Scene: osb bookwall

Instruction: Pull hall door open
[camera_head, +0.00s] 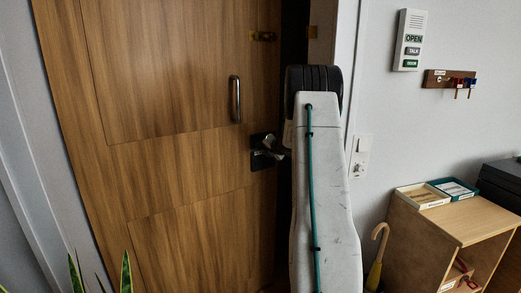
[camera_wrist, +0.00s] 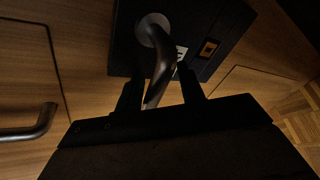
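The hall door (camera_head: 180,165) is brown wood, with a dark vertical gap along its right edge. Its metal lever handle (camera_head: 268,153) sits on a black plate, partly hidden by my arm. In the wrist view the lever (camera_wrist: 158,62) comes out of the black plate (camera_wrist: 205,25) and reaches down between the fingers of my gripper (camera_wrist: 162,88). The fingers stand apart on either side of the lever, with space visible at the right finger. Contact on the left is too dark to tell. My gripper is hidden in the head view.
A vertical pull bar (camera_head: 236,99) is fixed on the door above the lever; a bar also shows in the wrist view (camera_wrist: 28,124). A wooden cabinet (camera_head: 440,230) with trays and an umbrella (camera_head: 378,255) stand at the right. Plant leaves (camera_head: 126,272) show lower left.

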